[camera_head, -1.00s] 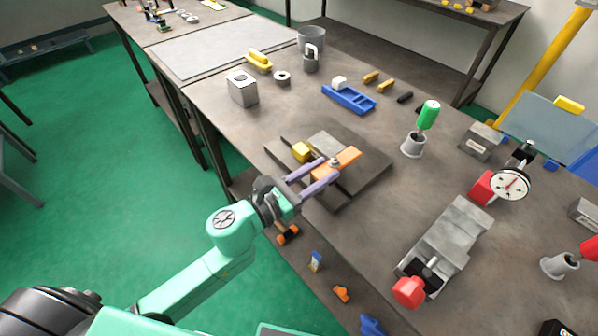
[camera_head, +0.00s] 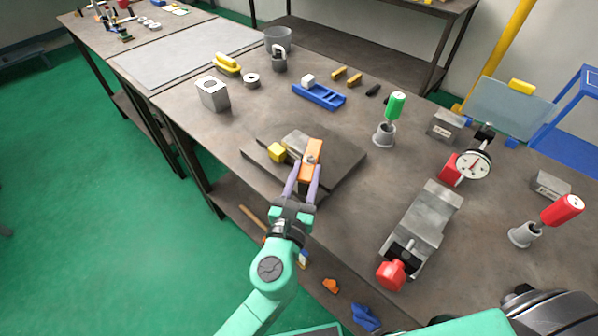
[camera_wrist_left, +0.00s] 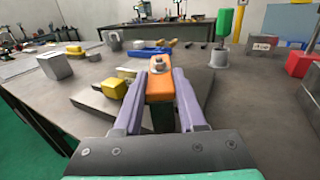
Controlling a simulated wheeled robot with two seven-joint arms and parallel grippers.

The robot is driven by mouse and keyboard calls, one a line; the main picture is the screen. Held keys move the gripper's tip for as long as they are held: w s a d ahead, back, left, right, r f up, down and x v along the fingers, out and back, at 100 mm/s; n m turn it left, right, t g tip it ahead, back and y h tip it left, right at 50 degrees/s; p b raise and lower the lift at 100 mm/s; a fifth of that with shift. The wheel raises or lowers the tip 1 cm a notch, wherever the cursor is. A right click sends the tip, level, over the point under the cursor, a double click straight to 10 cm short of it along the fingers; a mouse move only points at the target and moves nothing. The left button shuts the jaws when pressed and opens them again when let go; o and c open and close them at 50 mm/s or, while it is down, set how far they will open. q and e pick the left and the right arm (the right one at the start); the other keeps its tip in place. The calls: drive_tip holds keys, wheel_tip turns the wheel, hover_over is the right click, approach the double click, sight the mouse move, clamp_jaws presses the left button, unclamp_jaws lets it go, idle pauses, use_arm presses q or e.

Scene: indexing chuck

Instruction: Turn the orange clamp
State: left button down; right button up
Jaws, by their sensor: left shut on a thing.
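The orange clamp (camera_head: 311,158) is a short bar with a bolt at its far end. It sits on a fixture on a dark square plate (camera_head: 346,161), next to a yellow block (camera_head: 277,152). The bar points toward my arm in the head view. My left gripper (camera_head: 304,182) is shut on the near part of the clamp, with one purple finger on each side. In the left wrist view the clamp (camera_wrist_left: 160,88) stands between the two fingers, its bolt and washer beyond the fingertips. The right gripper is not in view.
A grey vise with a red handle (camera_head: 391,275) stands to the right of the plate. A green-handled tool (camera_head: 396,106) stands in a holder behind it. A blue tray (camera_head: 319,96) and a metal block (camera_head: 212,94) lie farther back.

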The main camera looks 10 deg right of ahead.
use_arm(q)
drive_tip(key=shift+c, duration=2.4)
unclamp_jaws()
drive_tip(key=b+v, duration=0.2)
drive_tip(key=v, duration=1.2)
drive_tip(key=shift+s+a+b, duration=0.15)
drive_tip(key=shift+s+b, duration=0.05)
drive_tip(key=shift+b, duration=0.1)
